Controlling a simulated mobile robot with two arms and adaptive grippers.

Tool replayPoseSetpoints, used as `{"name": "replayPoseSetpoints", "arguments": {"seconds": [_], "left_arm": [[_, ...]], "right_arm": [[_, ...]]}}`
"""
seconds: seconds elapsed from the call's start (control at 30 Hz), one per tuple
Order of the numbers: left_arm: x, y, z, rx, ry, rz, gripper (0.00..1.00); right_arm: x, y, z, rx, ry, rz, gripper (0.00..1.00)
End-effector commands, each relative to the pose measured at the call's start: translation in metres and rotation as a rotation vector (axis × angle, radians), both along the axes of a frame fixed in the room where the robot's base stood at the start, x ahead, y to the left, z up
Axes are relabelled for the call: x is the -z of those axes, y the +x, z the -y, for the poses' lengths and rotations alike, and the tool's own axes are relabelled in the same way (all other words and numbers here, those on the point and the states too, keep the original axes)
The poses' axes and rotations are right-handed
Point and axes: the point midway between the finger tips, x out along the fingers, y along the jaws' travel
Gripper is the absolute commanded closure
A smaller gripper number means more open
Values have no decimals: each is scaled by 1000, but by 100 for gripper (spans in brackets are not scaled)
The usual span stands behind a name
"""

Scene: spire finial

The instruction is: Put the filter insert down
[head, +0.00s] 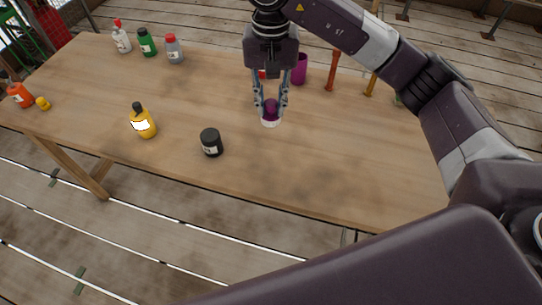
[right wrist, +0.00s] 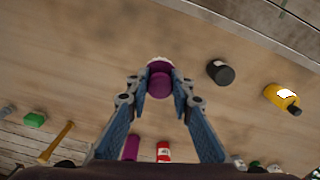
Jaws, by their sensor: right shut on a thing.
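The filter insert appears to be the purple piece with a white rim (head: 270,112), held between the fingers of my right gripper (head: 270,103). In the right wrist view the purple piece (right wrist: 159,83) sits between the two fingertips (right wrist: 158,90), with its white edge at the far side. My right gripper is shut on it over the middle of the table. Whether its bottom touches the tabletop, I cannot tell. My left gripper is not in view.
On the wooden table (head: 330,165), a black jar (head: 211,142) and a yellow bottle (head: 143,122) stand left of the gripper. A purple cup (head: 299,69) stands behind it. Several bottles stand at the back left. The table's front right is clear.

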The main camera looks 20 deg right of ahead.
Motion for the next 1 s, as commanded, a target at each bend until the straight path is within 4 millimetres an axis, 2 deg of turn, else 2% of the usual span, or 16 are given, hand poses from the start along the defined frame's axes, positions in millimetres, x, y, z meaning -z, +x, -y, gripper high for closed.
{"name": "replayPoseSetpoints", "arguments": {"seconds": [0.23, 0.6, 0.7, 0.87, 1.0], "left_arm": [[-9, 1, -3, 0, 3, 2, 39], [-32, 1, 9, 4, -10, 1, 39], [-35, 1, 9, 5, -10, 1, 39], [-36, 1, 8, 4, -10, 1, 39], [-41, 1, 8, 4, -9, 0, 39]], "right_arm": [[41, -1, 0, 7, -1, -10, 93], [134, -1, 0, 5, 0, -7, 93], [148, 0, 0, 6, 0, -4, 93], [158, 0, 0, 5, 0, -2, 93], [174, -1, 0, 5, -1, -6, 93]]}}
